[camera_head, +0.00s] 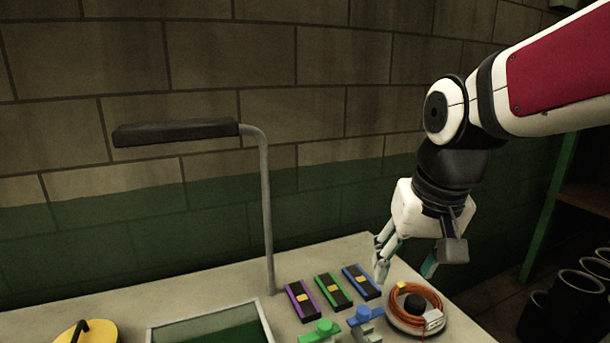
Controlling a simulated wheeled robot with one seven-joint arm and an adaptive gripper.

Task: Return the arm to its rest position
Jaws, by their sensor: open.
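My gripper (405,267) hangs from my white and red arm at the right of the head view. It points down over the right end of the workbench (215,288), behind the coil of orange cable. Its fingers are apart and nothing shows between them. The blue-edged block (361,281) lies close to the left of the fingers in the picture. I cannot tell how high the fingertips are above the bench.
A purple block (302,301) and a green block (332,291) lie beside the blue one. Valve-like green (320,332) and blue (364,317) pieces stand in front. The orange coil (412,305) sits right. A lamp (266,200) rises behind. Dark cylinders (578,292) stand far right.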

